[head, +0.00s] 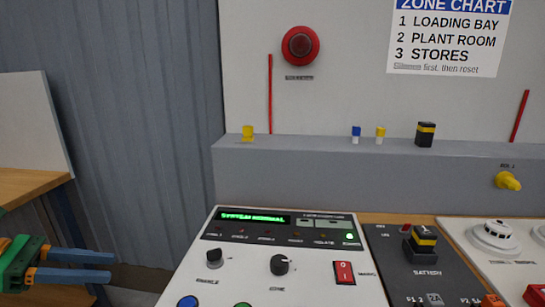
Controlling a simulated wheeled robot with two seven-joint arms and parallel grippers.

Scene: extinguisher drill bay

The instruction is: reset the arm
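My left gripper (112,266) is at the lower left, with two blue fingers pointing right. The fingers are apart with nothing visible between them, and it is clear of the panel. The control panel (205,262) stands on the bench to its right. Its green display (252,217) seems to read "SYSTEM NORMAL", and a green lamp (349,237) is lit. The panel has two black knobs, the left one (214,257) and the right one (280,265), and a red rocker switch (344,273). Blue and green buttons are cut off at the bottom edge. My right gripper is not in view.
A dark battery unit (388,268) with a yellow-black plug and a white detector (495,236) sit right of the panel. A grey ledge (300,170) runs behind, holding small plugs. A red beacon (300,46) and zone chart (448,40) are on the wall. A wooden table (28,186) stands left.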

